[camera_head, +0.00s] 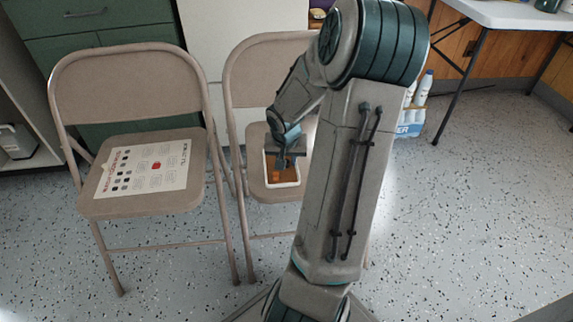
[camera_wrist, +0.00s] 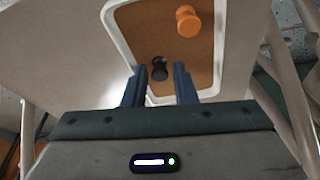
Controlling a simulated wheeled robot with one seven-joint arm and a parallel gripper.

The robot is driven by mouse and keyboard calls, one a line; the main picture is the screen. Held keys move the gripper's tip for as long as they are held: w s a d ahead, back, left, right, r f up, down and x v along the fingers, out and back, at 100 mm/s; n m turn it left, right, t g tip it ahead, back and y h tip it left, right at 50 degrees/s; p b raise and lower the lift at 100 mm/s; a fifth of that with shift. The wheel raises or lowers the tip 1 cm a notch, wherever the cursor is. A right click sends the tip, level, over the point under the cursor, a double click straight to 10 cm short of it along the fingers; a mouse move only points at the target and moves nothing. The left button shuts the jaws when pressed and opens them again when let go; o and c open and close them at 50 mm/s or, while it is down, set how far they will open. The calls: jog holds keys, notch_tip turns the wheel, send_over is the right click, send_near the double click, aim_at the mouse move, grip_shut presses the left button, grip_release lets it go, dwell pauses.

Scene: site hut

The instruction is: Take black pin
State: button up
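The black pin (camera_wrist: 159,69) stands on the brown base of a white-rimmed tray (camera_wrist: 221,45). In the wrist view my gripper (camera_wrist: 160,68) is open, one finger on each side of the black pin, with gaps showing on both sides. I cannot tell whether the fingertips reach down level with it. An orange pin (camera_wrist: 187,20) is in the same tray, farther up in the picture. In the head view the tray (camera_head: 283,194) sits on the right chair's seat, with my gripper (camera_head: 284,161) over it; the black pin cannot be made out there.
The right chair (camera_head: 255,180) has its backrest behind the tray. Green drawers (camera_head: 100,20) stand behind. Speckled floor (camera_head: 460,220) is clear at the right.

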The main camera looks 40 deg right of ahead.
grip_shut()
